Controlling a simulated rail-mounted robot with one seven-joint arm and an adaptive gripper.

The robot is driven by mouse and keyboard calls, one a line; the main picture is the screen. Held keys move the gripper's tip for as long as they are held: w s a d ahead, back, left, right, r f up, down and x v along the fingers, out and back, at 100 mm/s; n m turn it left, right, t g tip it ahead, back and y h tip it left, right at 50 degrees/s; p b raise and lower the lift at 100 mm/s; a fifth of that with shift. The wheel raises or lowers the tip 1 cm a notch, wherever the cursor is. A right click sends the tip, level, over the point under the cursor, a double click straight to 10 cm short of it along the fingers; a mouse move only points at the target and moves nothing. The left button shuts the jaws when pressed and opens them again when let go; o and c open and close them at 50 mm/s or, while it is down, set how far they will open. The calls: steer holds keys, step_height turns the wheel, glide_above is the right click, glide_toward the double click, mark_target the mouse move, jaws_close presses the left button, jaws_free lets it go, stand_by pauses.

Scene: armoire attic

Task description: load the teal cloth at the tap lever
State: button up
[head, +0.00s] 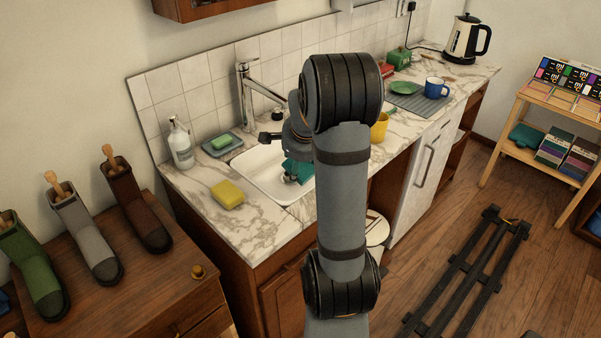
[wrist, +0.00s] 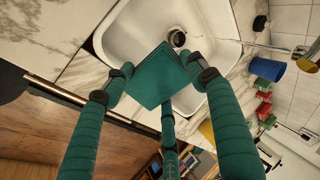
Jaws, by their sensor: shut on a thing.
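The teal cloth (head: 296,168) hangs over the white sink basin, partly hidden behind my arm in the head view. In the wrist view the folded cloth (wrist: 155,82) lies between the fingers of my gripper (wrist: 160,72), which is shut on it. The sink and its dark drain (wrist: 177,38) are beyond the cloth. The chrome tap (head: 244,82) stands behind the sink against the tiles, its spout reaching right toward my wrist. The cloth is apart from the tap's upright body.
A soap bottle (head: 181,144), a green sponge on a dish (head: 222,142) and a yellow sponge (head: 228,194) stand left of the sink (head: 254,172). Right of my arm are a yellow mug (head: 379,127), a blue mug (head: 434,88) on a grey mat and a kettle (head: 466,40).

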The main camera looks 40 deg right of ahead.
steer(key=w+d+f+p, duration=0.2)
steer(key=w+d+p, duration=0.3)
steer(key=w, duration=0.7)
steer(key=shift+d+f, duration=0.4)
steer(key=shift+d, duration=0.75)
steer(key=shift+s, duration=0.1)
steer(key=s+a+b, duration=0.4)
steer(key=s+b, duration=0.2)
steer(key=shift+s, duration=0.4)
steer(key=shift+a, duration=0.15)
stand_by(0.9)
steer(key=shift+s+a+r, duration=0.45)
steer(key=shift+s+r, duration=0.2)
steer(key=shift+s, duration=0.05)
steer(key=shift+s+a+r, duration=0.4)
steer(key=shift+s+r, duration=0.3)
steer(key=shift+s+a+r, duration=0.45)
steer(key=shift+s+r, duration=0.2)
steer(key=shift+s, duration=0.05)
